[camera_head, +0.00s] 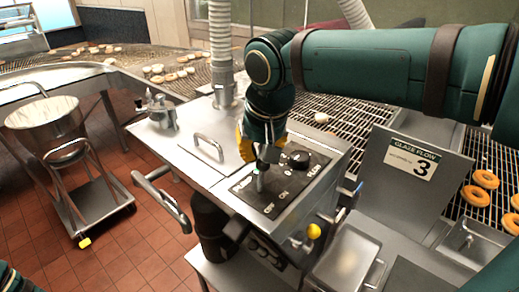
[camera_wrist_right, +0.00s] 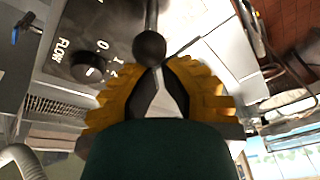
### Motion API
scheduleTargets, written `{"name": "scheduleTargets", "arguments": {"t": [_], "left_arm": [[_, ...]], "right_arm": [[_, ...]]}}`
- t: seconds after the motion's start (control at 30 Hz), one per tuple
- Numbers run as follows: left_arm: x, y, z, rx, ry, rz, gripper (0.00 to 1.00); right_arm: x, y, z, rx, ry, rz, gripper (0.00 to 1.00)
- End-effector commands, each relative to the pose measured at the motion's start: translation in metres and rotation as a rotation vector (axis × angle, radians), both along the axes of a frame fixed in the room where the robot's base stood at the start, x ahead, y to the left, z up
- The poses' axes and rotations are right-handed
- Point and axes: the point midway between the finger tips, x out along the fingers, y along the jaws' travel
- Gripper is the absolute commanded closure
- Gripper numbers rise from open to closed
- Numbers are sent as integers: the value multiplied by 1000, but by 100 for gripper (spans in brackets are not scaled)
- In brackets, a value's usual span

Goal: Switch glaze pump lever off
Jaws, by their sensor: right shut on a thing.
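The glaze pump lever is a metal rod (camera_head: 261,183) on the black control panel (camera_head: 242,188) on top of the steel machine. In the right wrist view its dark round knob (camera_wrist_right: 149,47) sits at the tips of the yellow fingers, with the rod running up from it. My right gripper (camera_head: 260,160) comes down from above and is shut on the lever; its fingers also show in the right wrist view (camera_wrist_right: 158,66). The gripper partly hides the lever's upper end and the panel marks in the head view. My left gripper is out of view.
A black FLOW dial (camera_head: 299,159) is close beside the lever; it also shows in the right wrist view (camera_wrist_right: 88,67). A "Glaze flow 3" sign (camera_head: 412,159) stands at the right. A bar handle (camera_head: 165,200) juts from the front, near a wheeled bucket (camera_head: 47,125).

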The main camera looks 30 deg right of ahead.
Motion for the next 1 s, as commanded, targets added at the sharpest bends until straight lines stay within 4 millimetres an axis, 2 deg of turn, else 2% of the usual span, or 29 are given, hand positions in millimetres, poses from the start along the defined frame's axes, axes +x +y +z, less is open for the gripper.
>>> {"name": "scheduleTargets", "arguments": {"t": [1.0], "left_arm": [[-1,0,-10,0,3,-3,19]], "right_arm": [[-5,11,3,-142,-58,2,100]]}}
